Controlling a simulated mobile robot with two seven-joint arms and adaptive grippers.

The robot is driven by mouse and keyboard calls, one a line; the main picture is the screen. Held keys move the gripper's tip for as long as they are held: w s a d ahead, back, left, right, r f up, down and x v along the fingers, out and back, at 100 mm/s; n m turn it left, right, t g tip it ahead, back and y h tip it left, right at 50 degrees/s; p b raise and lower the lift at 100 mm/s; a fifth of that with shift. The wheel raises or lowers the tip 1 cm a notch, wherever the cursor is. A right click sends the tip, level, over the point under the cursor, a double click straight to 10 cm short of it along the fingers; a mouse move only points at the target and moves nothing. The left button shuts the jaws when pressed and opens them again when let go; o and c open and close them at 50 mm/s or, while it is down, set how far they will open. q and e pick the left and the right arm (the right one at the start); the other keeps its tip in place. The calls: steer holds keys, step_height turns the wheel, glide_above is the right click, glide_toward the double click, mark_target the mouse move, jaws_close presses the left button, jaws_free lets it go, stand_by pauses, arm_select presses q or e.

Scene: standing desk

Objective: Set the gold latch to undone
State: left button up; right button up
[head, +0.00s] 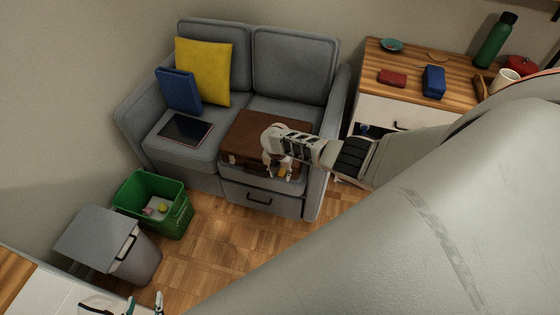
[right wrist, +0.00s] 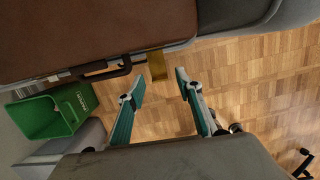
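A brown suitcase (head: 262,134) lies flat on the right seat of the grey sofa. In the right wrist view the suitcase (right wrist: 90,25) shows its front edge, with a dark handle (right wrist: 104,72) and the gold latch (right wrist: 157,66) to the handle's right. I cannot tell whether the latch is done up. My right gripper (head: 279,172) is at the suitcase's front edge. In its wrist view the gripper (right wrist: 158,85) is open and empty, with the latch just beyond the gap between its teal fingertips. My left gripper (head: 146,300) is open and empty at the lower left.
A dark tablet (head: 185,130), a blue item (head: 178,91) and a yellow cushion (head: 205,72) are on the sofa's left seat. A green bin (head: 176,215) and a grey bin (head: 95,240) stand on the floor. A cabinet (head: 375,62) with small items stands right of the sofa.

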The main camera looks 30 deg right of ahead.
steer(key=shift+r, duration=0.1)
step_height(320, 180, up, 12)
steer(key=s+a, duration=0.1)
steer(key=shift+a, duration=0.2)
stand_by(0.7)
steer(key=shift+s, duration=0.1)
steer(key=s+a+f+m+t+y, duration=0.2)
steer(key=s+a+f+m, duration=0.25)
steer(key=s+a, duration=0.2)
steer(key=s+a+f+m+t+y, duration=0.1)
steer(key=s+a+f+m+t, duration=0.15)
steer(key=s+a+m, duration=0.35)
steer(key=s+a+r+m+t+y, duration=0.1)
steer(key=s+r+m+t, duration=0.4)
steer(key=s+r+m, duration=0.3)
steer(key=s+m, duration=0.1)
steer(key=m, duration=0.2)
steer(key=shift+s+a+r, duration=0.2)
steer(key=shift+a, duration=0.1)
